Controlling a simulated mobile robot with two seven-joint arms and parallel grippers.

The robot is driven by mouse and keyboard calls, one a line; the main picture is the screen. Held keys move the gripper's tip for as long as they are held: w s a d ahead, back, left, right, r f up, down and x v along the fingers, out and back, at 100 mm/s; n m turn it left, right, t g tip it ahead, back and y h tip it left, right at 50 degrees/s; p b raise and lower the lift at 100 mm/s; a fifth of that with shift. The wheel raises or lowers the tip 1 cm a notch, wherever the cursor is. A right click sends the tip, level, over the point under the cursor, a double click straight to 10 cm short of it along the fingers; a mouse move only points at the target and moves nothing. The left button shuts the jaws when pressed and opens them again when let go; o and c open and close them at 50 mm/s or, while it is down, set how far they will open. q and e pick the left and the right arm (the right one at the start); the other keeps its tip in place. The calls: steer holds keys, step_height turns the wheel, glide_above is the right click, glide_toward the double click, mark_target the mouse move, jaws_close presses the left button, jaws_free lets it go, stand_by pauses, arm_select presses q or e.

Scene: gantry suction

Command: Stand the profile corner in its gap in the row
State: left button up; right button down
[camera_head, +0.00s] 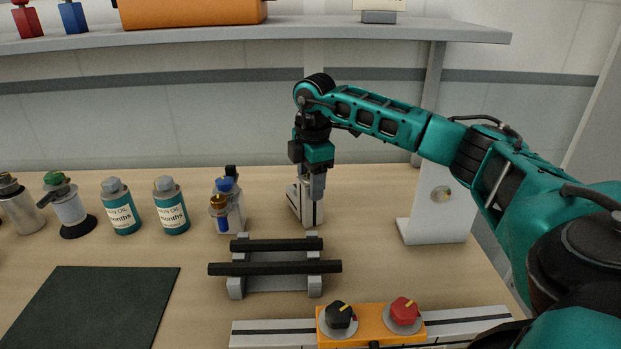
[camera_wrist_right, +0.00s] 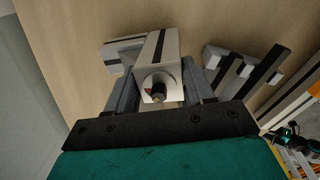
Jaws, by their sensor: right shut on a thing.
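The profile corner (camera_head: 298,205) is a pale L-shaped piece with dark slots, upright at the back middle of the bench. My right gripper (camera_head: 316,188) points down and is shut on it near its top. In the right wrist view the corner (camera_wrist_right: 160,52) shows a dark stripe and a round dark fitting at its near end, between the two fingers (camera_wrist_right: 163,95). Its lower end looks at or very near the bench top; I cannot tell if it touches. My left gripper is not in view.
A white plate stand (camera_head: 436,215) is to the right. In front are a rack with black bars (camera_head: 275,267) and an orange knob unit (camera_head: 370,320). A shelf (camera_head: 250,41) crosses behind.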

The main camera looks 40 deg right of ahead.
steer(key=shift+f, duration=0.5)
stand_by(0.5)
steer(key=c, duration=0.6)
jaws_free()
steer(key=shift+o, duration=1.4)
steer(key=shift+f, duration=0.1)
step_height(320, 180, up, 13)
steer(key=s, duration=0.1)
steer(key=shift+a, duration=0.15)
